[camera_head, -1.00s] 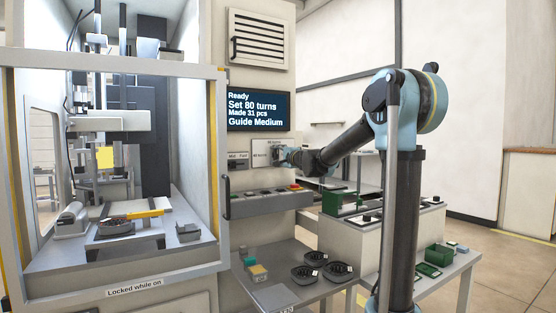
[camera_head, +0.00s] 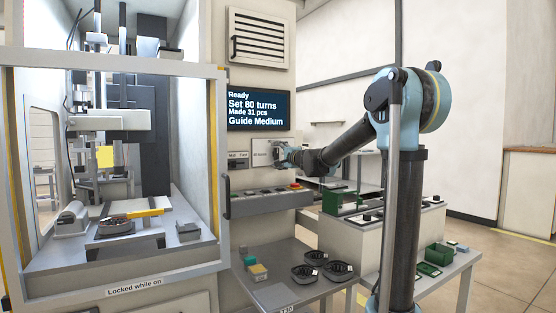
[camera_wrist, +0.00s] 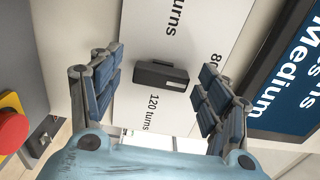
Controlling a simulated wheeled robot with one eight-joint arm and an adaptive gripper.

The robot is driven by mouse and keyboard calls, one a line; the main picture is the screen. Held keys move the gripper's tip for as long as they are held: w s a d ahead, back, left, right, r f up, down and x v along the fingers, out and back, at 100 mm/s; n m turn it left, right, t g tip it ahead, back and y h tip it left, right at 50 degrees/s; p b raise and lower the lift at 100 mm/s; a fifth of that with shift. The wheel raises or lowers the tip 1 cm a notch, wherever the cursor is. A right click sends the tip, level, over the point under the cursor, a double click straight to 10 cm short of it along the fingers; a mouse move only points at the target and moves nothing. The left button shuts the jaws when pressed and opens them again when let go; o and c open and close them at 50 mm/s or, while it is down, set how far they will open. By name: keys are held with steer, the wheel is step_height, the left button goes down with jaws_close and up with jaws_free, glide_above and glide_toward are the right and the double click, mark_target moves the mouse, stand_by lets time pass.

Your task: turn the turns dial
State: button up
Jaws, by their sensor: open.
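The turns dial (camera_wrist: 160,75) is a dark bar-shaped knob on a pale plate (camera_wrist: 185,35) in the wrist view. The plate carries printed labels, among them "120 turns" and a partly cut-off "80". My gripper (camera_wrist: 158,95) is open, with one blue-padded finger on each side of the dial and a visible gap to it on both sides. In the head view my gripper (camera_head: 281,155) is at the plate, to the right of the dial area, and hides the dial. The screen (camera_head: 258,110) reads "Ready", "Set 80 turns", "Made 31 pcs", "Guide Medium".
A smaller switch plate (camera_head: 238,158) is left of the dial plate. Below is a button ledge (camera_head: 265,201) with a red button (camera_head: 296,186). The screen edge (camera_wrist: 290,85) is close to one finger in the wrist view. A glazed guard door (camera_head: 222,170) stands to the left.

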steer(key=v, duration=1.1)
steer(key=shift+s+d+f, duration=0.1)
steer(key=shift+d, duration=0.05)
